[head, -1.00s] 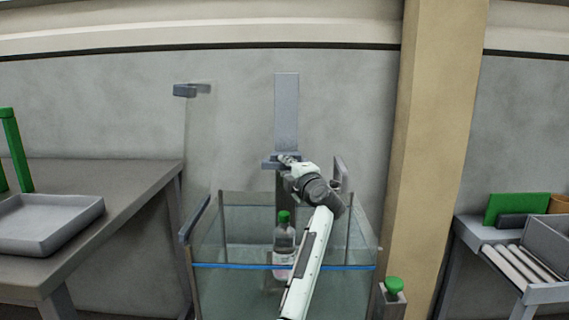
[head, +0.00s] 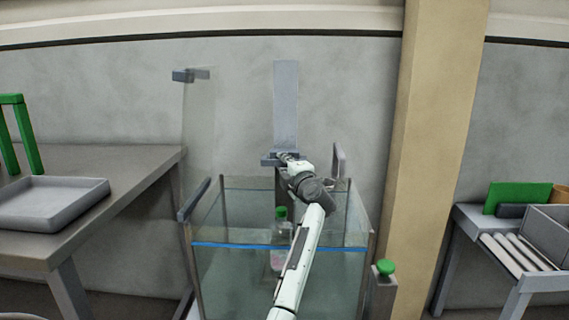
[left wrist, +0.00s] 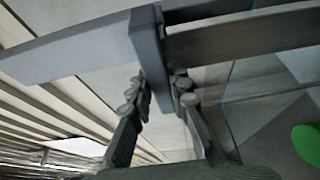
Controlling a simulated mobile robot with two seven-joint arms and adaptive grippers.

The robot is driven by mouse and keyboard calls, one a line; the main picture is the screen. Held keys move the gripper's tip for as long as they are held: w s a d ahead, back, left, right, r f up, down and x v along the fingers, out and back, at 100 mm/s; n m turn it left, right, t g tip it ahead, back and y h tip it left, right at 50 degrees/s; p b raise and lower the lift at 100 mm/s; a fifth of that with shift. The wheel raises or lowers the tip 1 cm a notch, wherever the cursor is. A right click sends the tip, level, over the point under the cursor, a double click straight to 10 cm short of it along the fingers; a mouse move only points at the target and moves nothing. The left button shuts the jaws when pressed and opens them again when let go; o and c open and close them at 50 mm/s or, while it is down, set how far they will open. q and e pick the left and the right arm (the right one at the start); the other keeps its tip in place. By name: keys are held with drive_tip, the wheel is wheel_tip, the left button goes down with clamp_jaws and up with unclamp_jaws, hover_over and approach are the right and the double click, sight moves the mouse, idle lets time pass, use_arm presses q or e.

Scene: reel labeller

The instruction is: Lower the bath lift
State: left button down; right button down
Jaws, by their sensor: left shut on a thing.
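The bath is a clear glass tank (head: 215,275) with a blue line around its wall. The lift's upright grey post (head: 286,100) stands behind it against the wall, with a grey carriage handle (head: 268,161) low on it. My left gripper (head: 285,157) is at this handle. In the left wrist view its fingers (left wrist: 160,105) are shut on a grey bar, the lift handle (left wrist: 160,60). A clear bottle with a green cap (head: 281,213) is inside the tank, its cap above the blue line and its lower body below. My arm partly hides it. My right gripper is out of view.
A glass panel with a grey bracket (head: 184,75) stands behind the tank's left side. A green button (head: 385,267) on a post is at the tank's front right. A table with a grey tray (head: 50,204) is left, a roller stand (head: 508,250) right, beyond a tan pillar (head: 431,130).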

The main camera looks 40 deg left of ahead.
use_arm(q)
drive_tip(key=c, duration=1.4)
unclamp_jaws()
drive_tip(key=v, duration=1.2)
